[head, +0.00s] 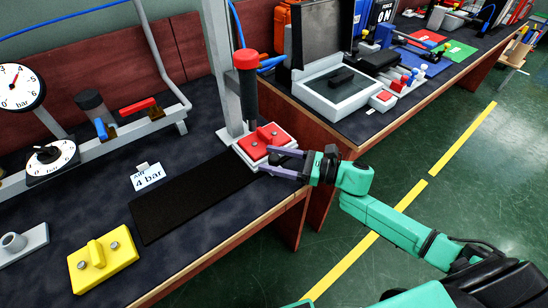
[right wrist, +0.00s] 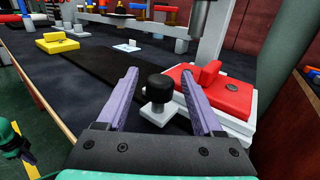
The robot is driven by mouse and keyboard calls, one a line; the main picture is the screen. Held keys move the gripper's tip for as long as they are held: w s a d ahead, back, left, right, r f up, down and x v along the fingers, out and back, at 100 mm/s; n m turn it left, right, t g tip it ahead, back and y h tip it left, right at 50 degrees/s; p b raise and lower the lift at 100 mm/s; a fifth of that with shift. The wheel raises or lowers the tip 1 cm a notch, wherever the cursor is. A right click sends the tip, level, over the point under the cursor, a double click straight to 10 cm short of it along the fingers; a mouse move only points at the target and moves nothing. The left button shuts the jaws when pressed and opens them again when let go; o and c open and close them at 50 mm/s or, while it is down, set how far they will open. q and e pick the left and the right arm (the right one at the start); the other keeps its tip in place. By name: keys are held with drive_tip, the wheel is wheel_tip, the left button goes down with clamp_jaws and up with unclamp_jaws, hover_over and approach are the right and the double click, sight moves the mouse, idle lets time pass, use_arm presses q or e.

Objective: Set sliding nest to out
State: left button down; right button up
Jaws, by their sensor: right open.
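In the right wrist view the white nest (right wrist: 238,126) and red plate (right wrist: 205,90) stand right of my fingers. My right gripper (head: 277,162) is open at the nest's front edge. In the wrist view a black knob (right wrist: 160,87) on a pale base shows between the fingers of my right gripper (right wrist: 160,75), apart from both.
The press has a grey column and a red-topped plunger (head: 246,85) above the nest. The dark strip (head: 190,195) is bare. A yellow plate (head: 103,260) lies at the front left, beside a "4 bar" card (head: 148,177). A second bench with a grey-framed screen (head: 335,85) stands to the right.

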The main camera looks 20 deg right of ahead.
clamp_jaws()
idle(1.4)
